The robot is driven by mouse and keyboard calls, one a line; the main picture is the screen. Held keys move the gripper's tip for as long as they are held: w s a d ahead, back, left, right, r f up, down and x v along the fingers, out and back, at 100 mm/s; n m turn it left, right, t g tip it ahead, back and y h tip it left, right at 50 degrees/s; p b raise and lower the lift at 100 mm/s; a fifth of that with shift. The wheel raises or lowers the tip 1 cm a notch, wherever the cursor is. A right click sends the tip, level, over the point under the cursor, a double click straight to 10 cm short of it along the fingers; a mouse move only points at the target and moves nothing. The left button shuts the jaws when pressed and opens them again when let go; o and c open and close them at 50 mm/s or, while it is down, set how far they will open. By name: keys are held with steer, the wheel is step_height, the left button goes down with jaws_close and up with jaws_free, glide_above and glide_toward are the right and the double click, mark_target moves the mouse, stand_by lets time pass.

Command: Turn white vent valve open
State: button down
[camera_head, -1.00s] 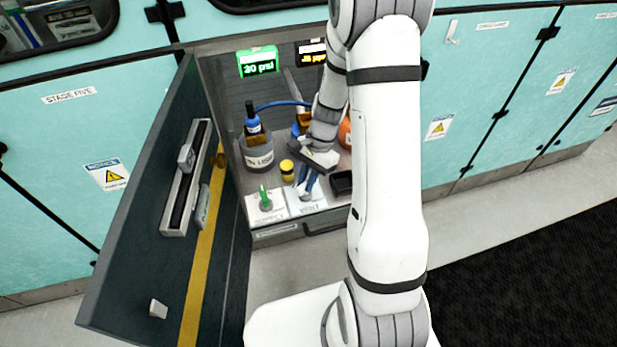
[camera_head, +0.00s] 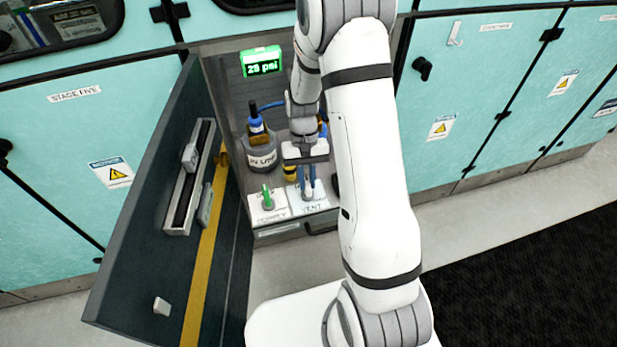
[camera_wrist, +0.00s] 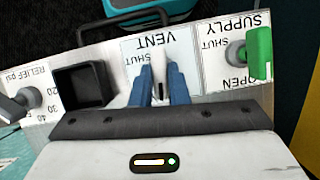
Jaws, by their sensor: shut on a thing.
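The vent panel (camera_wrist: 155,52), a white plate marked VENT, lies under my gripper in the wrist view; its lettering appears upside down and SHUT is readable. My gripper (camera_wrist: 161,80) has its two blue fingers close together, shut on the white vent valve handle (camera_wrist: 160,92), which is mostly hidden between them. In the head view my gripper (camera_head: 307,190) points down onto the vent plate (camera_head: 310,206), inside the open cabinet. The handle's exact angle is hard to tell.
The green supply valve (camera_wrist: 258,52) sits close beside the vent plate; it also shows in the head view (camera_head: 267,197). A black square cup (camera_wrist: 82,88) and a grey relief knob (camera_wrist: 28,97) lie on the other side. A labelled bottle (camera_head: 261,152) stands behind. The open door (camera_head: 165,215) bounds the left.

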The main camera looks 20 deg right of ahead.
steer(key=shift+s+a+n+h, duration=0.1)
steer(key=shift+n+h, duration=0.2)
steer(key=shift+n, duration=0.3)
steer(key=c, duration=1.4)
jaws_free()
steer(key=v, duration=0.7)
steer(key=shift+r, duration=0.35)
